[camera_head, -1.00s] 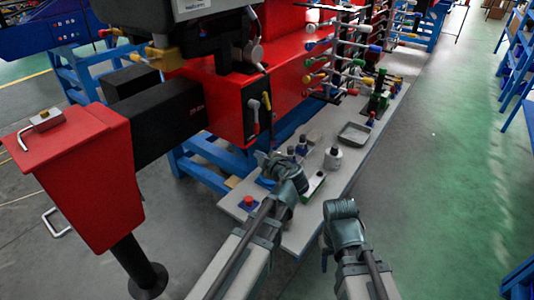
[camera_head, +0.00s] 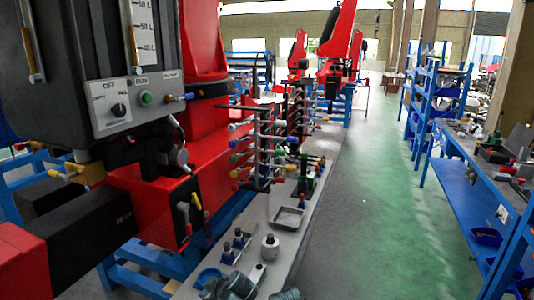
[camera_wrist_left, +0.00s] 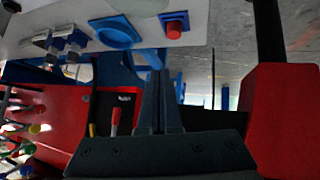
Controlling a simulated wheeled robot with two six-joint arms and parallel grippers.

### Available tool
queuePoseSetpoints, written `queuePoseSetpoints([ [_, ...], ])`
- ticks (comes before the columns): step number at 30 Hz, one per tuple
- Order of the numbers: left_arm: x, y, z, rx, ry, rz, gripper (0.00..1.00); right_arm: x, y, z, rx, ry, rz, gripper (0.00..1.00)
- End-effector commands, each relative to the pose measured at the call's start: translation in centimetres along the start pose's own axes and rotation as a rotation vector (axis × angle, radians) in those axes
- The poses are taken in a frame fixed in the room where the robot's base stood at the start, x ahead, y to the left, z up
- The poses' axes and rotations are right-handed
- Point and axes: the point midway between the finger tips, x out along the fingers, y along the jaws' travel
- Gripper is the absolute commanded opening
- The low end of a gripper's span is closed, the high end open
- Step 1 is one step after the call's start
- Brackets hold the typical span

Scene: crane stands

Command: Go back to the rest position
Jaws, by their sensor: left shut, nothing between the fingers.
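My left gripper shows in the left wrist view (camera_wrist_left: 160,98), with its two dark fingers together and nothing between them. In the head view only the greenish wrist of my left arm shows at the bottom edge, beside the grey bench. Of my right arm, only a small part shows at the bottom edge; its fingers are out of sight. In the wrist view the fingers point past a red push button on a blue base (camera_wrist_left: 174,28) and a blue ring-shaped holder (camera_wrist_left: 115,33), both apart from them.
A red crane stand with a black control box (camera_head: 120,105) stands left. Blue shelving (camera_head: 455,160) stands right. The green floor (camera_head: 375,190) between is clear.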

Motion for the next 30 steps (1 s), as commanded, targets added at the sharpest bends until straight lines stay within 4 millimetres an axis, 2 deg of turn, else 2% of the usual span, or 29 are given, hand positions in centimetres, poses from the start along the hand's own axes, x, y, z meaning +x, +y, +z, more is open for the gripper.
queuePoseSetpoints([
  [1, -1.1, -0.6, 1.0, 0.105, -0.059, -0.019, 0.00, -0.8, 0.1, 0.1, 0.000, 0.000, 0.000, 0.50],
  [7, -4.6, -3.0, 6.5, 0.580, -0.332, -0.023, 0.00, -2.4, 0.2, 0.1, 0.000, 0.000, 0.000, 0.50],
  [12, -8.3, -4.7, 10.4, 0.960, -0.554, 0.073, 0.00, -3.5, 0.3, 0.2, 0.000, 0.000, 0.000, 0.50],
  [15, -10.2, -5.5, 12.1, 1.134, -0.652, 0.148, 0.00, -4.0, 0.4, 0.2, 0.000, 0.000, 0.000, 0.50],
  [21, -12.4, -6.4, 13.9, 1.328, -0.757, 0.256, 0.00, -4.4, 0.4, 0.3, 0.000, 0.000, 0.000, 0.50],
  [30, -12.8, -6.5, 14.2, 1.362, -0.773, 0.277, 0.00, -4.4, 0.4, 0.3, 0.000, 0.000, 0.000, 0.50],
])
